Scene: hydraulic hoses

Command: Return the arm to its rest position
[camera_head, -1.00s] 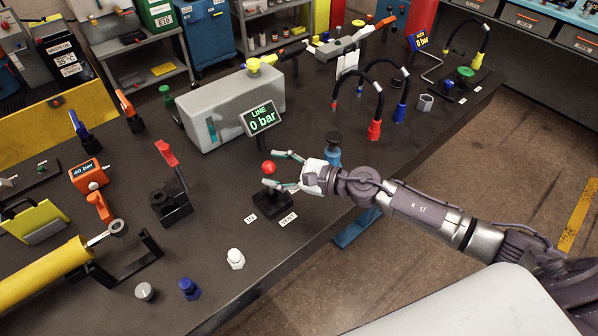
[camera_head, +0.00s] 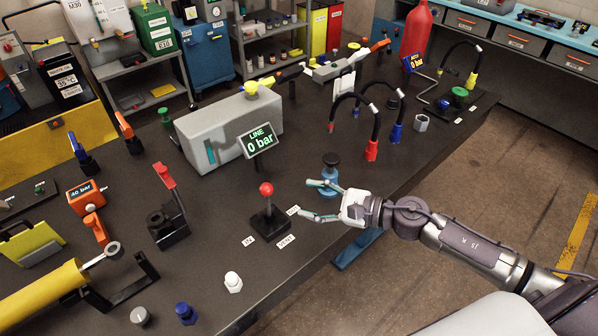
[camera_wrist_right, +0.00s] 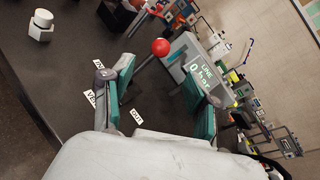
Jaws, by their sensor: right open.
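My right gripper (camera_head: 322,201) is open and empty above the dark workbench (camera_head: 330,95), near its front edge. It stands a short way right of the red-knobbed lever (camera_head: 266,190), apart from it. The lever rises from a black base between small white labels. In the right wrist view, the open fingers (camera_wrist_right: 160,90) frame the red knob (camera_wrist_right: 161,47) beyond them. The grey tank (camera_head: 225,130) carries a display (camera_head: 258,141) reading LINE 0 bar. My left gripper is not in view.
A blue fitting with a black knob (camera_head: 331,168) stands close behind the right gripper. Red-based (camera_head: 371,150) and blue-based (camera_head: 395,133) black hoses stand farther back. A white plug (camera_head: 233,282) and a blue plug (camera_head: 186,313) stand at the front. Open floor (camera_head: 480,200) lies to the right.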

